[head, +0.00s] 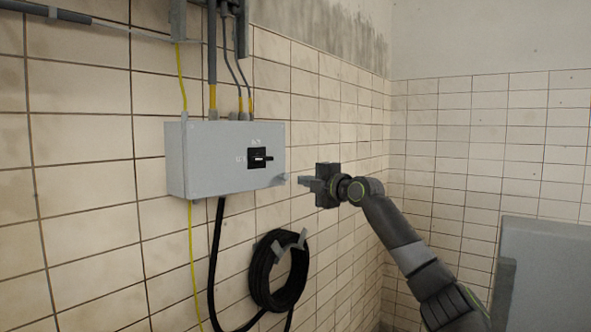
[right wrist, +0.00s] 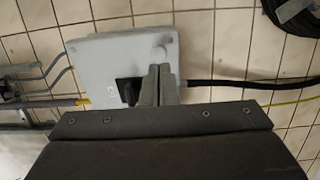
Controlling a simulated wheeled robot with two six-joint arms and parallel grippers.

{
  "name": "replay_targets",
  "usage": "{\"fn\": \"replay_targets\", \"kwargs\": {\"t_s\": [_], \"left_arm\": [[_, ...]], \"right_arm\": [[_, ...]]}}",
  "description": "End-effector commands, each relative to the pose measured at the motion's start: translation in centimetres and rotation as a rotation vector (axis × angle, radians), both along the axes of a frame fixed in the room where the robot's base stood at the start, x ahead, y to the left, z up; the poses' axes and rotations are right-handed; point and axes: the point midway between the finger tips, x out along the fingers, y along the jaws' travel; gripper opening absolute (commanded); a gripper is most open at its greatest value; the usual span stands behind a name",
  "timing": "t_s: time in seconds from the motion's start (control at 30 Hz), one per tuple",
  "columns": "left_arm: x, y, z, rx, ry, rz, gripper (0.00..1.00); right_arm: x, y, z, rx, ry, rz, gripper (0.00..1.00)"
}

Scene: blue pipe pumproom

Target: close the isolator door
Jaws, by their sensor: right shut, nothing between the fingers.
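The grey isolator box (head: 215,150) is fixed to the tiled wall in the head view. Its front door carries a black rotary switch (head: 260,158) and a small grey knob or catch near the lower right corner. The door looks flush with the box; I cannot tell whether a thin gap is there. My right gripper (head: 306,183) is shut and empty, just right of the box and apart from it in the head view. In the right wrist view its closed fingers overlap the door (right wrist: 95,58) beside the black switch (right wrist: 129,91). My left gripper is not in view.
A coiled black hose (head: 262,272) hangs on the wall below the box. Conduits (head: 212,60) enter the box from above, and a yellow-green wire (head: 192,260) runs down the wall. A grey panel (head: 545,270) stands at the lower right.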

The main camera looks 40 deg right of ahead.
Motion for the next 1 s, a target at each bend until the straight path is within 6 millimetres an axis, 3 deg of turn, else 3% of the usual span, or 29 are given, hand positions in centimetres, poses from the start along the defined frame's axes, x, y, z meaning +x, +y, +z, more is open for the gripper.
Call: {"fn": "replay_targets", "kwargs": {"t_s": [0.1,0.33,1.0], "left_arm": [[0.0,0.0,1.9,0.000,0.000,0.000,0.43],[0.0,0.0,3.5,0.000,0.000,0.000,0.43],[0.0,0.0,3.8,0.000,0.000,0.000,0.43]], "right_arm": [[1.6,0.0,0.5,0.006,0.000,0.002,0.00],[3.6,-0.1,0.3,0.002,0.000,0.001,0.00],[4.7,-0.3,0.0,0.002,-0.001,-0.002,0.00]]}}
